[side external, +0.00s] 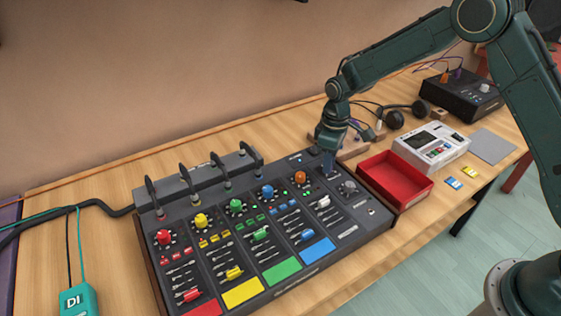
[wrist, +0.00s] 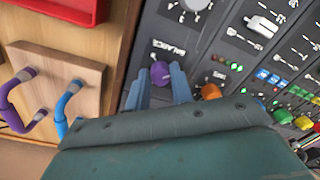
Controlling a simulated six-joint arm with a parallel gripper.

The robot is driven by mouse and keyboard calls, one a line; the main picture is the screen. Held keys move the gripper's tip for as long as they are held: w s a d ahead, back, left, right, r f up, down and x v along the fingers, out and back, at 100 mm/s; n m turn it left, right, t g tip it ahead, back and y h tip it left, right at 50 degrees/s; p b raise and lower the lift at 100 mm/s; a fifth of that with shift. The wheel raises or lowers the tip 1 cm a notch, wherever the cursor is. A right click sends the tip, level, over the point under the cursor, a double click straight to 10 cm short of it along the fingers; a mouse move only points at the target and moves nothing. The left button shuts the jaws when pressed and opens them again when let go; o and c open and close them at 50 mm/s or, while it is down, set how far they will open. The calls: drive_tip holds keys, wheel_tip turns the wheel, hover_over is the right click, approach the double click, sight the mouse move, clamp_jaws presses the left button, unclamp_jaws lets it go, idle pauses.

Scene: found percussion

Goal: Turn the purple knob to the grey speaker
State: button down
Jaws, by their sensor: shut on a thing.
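The purple knob (wrist: 160,73) sits on the dark mixer panel (wrist: 152,25), between the two blue fingers of my gripper (wrist: 161,82) in the wrist view. The fingers are shut on it from both sides. In the side view my gripper (side external: 328,164) points down at the top right part of the mixer (side external: 345,226), and it hides the knob there. I cannot make out a grey speaker mark around the knob, nor which way the knob points.
An orange knob (wrist: 210,91) stands close beside the fingers. A red tray (side external: 395,181) and a white device (side external: 431,147) lie right of the mixer. Black headphones (side external: 395,119) lie behind.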

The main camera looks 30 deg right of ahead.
drive_tip(key=shift+n, duration=0.6)
drive_tip(key=c, duration=1.2)
unclamp_jaws()
drive_tip(key=shift+c, duration=0.2)
wheel_tip(320, 180, up, 14)
drive_tip(key=shift+w+d, duration=0.2)
drive_tip(key=shift+d, duration=0.05)
